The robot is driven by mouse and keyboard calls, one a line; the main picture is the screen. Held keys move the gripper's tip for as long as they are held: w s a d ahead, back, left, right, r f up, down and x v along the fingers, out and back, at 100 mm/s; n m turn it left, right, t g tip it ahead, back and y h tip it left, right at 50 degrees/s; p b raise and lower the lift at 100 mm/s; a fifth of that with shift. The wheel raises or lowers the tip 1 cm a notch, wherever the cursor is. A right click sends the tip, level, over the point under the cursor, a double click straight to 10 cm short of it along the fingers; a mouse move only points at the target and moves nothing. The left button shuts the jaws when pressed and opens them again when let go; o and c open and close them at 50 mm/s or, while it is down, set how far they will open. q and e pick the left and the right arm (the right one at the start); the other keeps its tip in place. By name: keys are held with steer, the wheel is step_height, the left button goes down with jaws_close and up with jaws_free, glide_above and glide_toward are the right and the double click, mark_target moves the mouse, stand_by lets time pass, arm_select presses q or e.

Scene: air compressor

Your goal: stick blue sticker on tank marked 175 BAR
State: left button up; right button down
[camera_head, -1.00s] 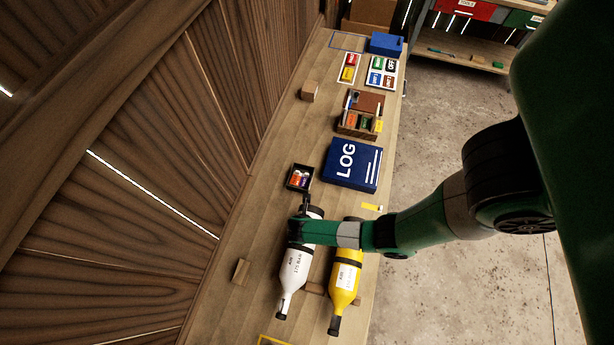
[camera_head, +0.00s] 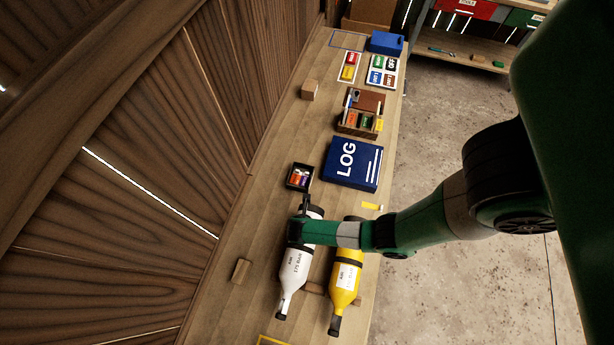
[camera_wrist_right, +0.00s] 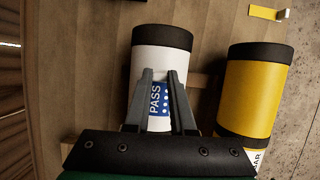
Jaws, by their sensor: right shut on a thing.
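The white tank (camera_head: 296,265) lies on the bench, and its label reads AIR 175 BAR. Its dark-banded end also shows in the right wrist view (camera_wrist_right: 160,55). The yellow tank (camera_head: 344,285) lies to its right, its label too small to read fully; it also shows in the right wrist view (camera_wrist_right: 255,88). My right gripper (camera_wrist_right: 159,74) is over the white tank near its dark-banded end, shut on a blue sticker (camera_wrist_right: 158,97) marked PASS. The sticker appears against the white surface; I cannot tell whether it touches. My left gripper is not in view.
A small dark tray (camera_head: 300,176) with coloured pieces sits just beyond the white tank. The blue LOG book (camera_head: 352,164) is farther back, and a wooden block (camera_head: 241,270) lies left of the tanks. A yellow strip (camera_head: 370,206) lies near the bench's right edge.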

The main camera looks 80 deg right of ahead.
steer(key=c, duration=0.7)
jaws_free()
steer(key=shift+r, duration=0.1)
steer(key=p+v, duration=0.3)
steer(key=v, duration=0.8)
steer(key=shift+a+r, duration=0.2)
